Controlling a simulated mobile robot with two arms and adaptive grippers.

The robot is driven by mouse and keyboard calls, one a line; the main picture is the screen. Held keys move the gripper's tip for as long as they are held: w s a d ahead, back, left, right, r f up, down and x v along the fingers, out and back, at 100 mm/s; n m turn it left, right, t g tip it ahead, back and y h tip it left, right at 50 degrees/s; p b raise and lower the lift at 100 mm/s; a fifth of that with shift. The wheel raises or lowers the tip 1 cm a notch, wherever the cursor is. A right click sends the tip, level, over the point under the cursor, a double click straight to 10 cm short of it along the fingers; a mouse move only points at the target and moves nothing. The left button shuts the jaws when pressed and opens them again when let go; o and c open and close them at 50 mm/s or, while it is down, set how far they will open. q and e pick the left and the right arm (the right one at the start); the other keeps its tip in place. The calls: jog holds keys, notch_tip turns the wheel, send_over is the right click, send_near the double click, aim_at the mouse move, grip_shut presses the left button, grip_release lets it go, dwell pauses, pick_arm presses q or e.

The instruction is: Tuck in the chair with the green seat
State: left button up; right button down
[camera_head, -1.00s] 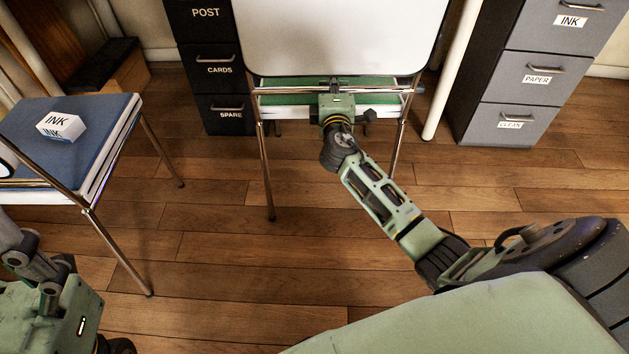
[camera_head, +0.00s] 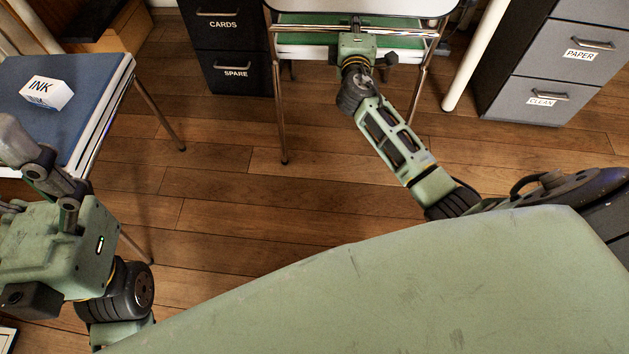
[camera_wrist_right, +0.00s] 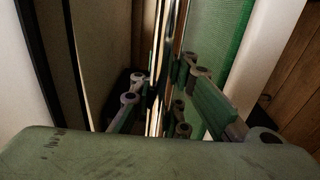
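The chair with the green seat (camera_head: 300,18) stands at the top middle of the head view, its back towards me. Its pale backrest (camera_head: 362,5) is cut by the top edge, and its chrome legs stand on the floor. My right gripper (camera_head: 355,22) is at the chrome crossbar low on the chair's back. In the right wrist view the fingers are closed about an upright-looking chrome bar (camera_wrist_right: 157,70), with the green seat (camera_wrist_right: 233,60) to its right. My left gripper (camera_head: 38,160) is at the left, near the blue chair; its fingertips are hard to make out.
A blue-seated chair (camera_head: 100,110) with an INK box (camera_head: 47,93) on it stands at the left. Dark drawers (camera_head: 228,45) stand behind left of the green chair, grey drawers (camera_head: 560,60) at right. A white post (camera_head: 475,55) is close to its right. Wooden floor (camera_head: 230,215) lies clear between.

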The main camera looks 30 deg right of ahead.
jog(key=shift+s+f, duration=0.15)
jog(key=shift+s, duration=0.1)
jog(key=c, duration=2.5)
grip_release()
jog(key=o, duration=1)
jog(key=shift+a, duration=0.1)
jog(key=shift+r, duration=0.2)
